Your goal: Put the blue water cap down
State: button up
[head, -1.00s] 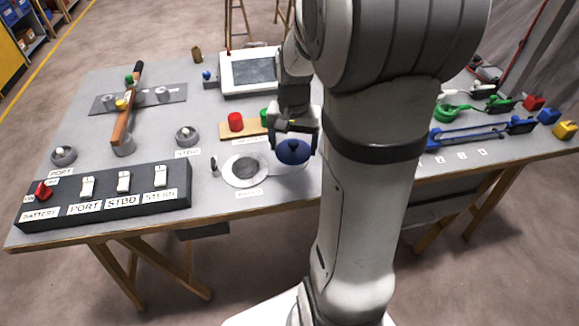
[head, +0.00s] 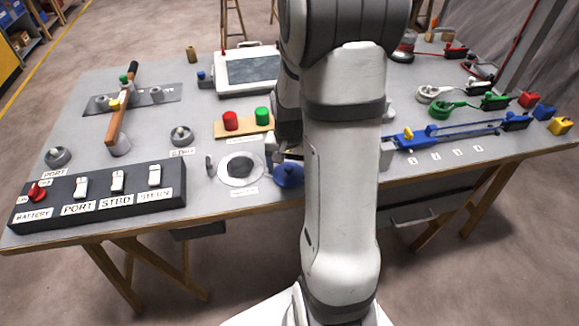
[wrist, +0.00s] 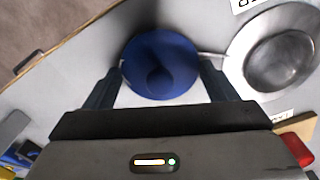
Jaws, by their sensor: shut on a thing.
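The blue water cap (wrist: 160,68) is round with a raised knob in its middle. In the wrist view it sits between the two fingers of my gripper (wrist: 160,82), which is shut on it. In the head view the cap (head: 288,174) shows just right of the round metal filler (head: 241,169), low over or on the table; I cannot tell whether it touches. My arm hides its right side and most of my gripper (head: 288,158). In the wrist view the open metal filler (wrist: 280,48) lies to the right of the cap, apart from it.
A black switch panel (head: 100,197) stands at the table's front left. A board with a red button (head: 231,121) and a green button (head: 262,115) lies behind the filler. The table's front edge is close to the cap. Blue-handled gear (head: 455,133) lies to the right.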

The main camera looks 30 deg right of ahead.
aim_at(289, 167)
jog(key=o, duration=0.9)
jog(key=shift+f, duration=0.1)
jog(key=shift+o, duration=0.2)
notch_tip(289, 167, up, 12)
jog(key=p, duration=0.1)
jog(key=s+a+r+n+t, duration=0.1)
jog(key=s+a+r+n, duration=0.1)
jog(key=s+a, duration=0.4)
jog(key=s+a+r+n+t, duration=0.1)
jog(key=s+a+r+n, duration=0.1)
jog(key=s+a+n, duration=0.3)
jog(key=shift+s+a+r+n, duration=0.25)
jog(key=shift+s+a+n, duration=0.05)
jog(key=shift+s+a, duration=0.3)
